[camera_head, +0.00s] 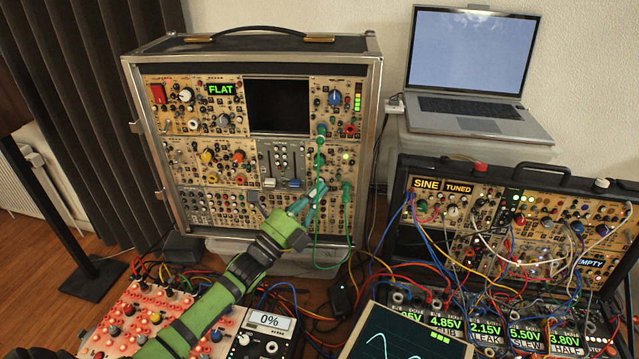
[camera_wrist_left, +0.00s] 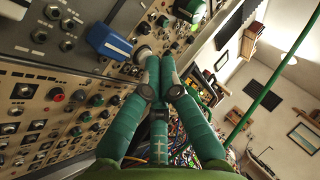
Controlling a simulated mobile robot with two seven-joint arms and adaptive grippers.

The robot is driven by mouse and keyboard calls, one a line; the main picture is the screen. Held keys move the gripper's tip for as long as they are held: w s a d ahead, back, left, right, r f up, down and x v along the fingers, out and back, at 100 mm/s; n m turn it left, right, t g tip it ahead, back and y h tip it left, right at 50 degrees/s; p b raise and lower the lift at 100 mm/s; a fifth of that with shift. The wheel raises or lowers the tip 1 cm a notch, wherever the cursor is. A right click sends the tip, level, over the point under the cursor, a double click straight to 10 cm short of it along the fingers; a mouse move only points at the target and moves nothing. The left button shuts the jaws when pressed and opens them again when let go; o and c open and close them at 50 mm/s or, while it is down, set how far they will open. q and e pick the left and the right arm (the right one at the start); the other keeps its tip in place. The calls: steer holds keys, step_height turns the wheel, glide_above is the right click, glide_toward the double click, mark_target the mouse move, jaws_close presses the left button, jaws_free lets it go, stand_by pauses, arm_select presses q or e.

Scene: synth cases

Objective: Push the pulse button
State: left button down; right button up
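The tall modular case (camera_head: 368,130) stands at the back, its panels full of knobs, jacks and small buttons. Panel lettering is too small to read, so I cannot tell which control is the pulse button. My left gripper (camera_head: 316,191) is in front of the case's lower right panels. In the left wrist view its green fingers (camera_wrist_left: 159,66) come together at the tips, shut, with nothing seen between them. The tips point along the panel, close to a grey knob (camera_wrist_left: 143,53); whether they touch it I cannot tell. My right gripper is not in view.
A green cable (camera_head: 317,165) hangs down the case beside my gripper. A blue slider cap (camera_wrist_left: 109,42) juts from the panel nearby. A second case (camera_head: 475,168) with tangled cables stands right, a laptop (camera_head: 475,55) behind it. A red-lit panel (camera_head: 125,322) lies front left.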

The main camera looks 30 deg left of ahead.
arm_select(q)
steer(key=shift+s+d, duration=0.15)
steer(key=shift+s, duration=0.25)
steer(key=shift+s+p, duration=0.1)
steer(key=shift+p, duration=0.25)
steer(key=s+p, duration=0.1)
steer(key=s+d+p, duration=0.1)
steer(key=s, duration=0.1)
steer(key=s+d, duration=0.1)
steer(key=s, duration=0.1)
steer(key=shift+s+d+p, duration=0.15)
steer(key=shift+s+p, duration=0.05)
steer(key=shift+p, duration=0.2)
stand_by(1.8)
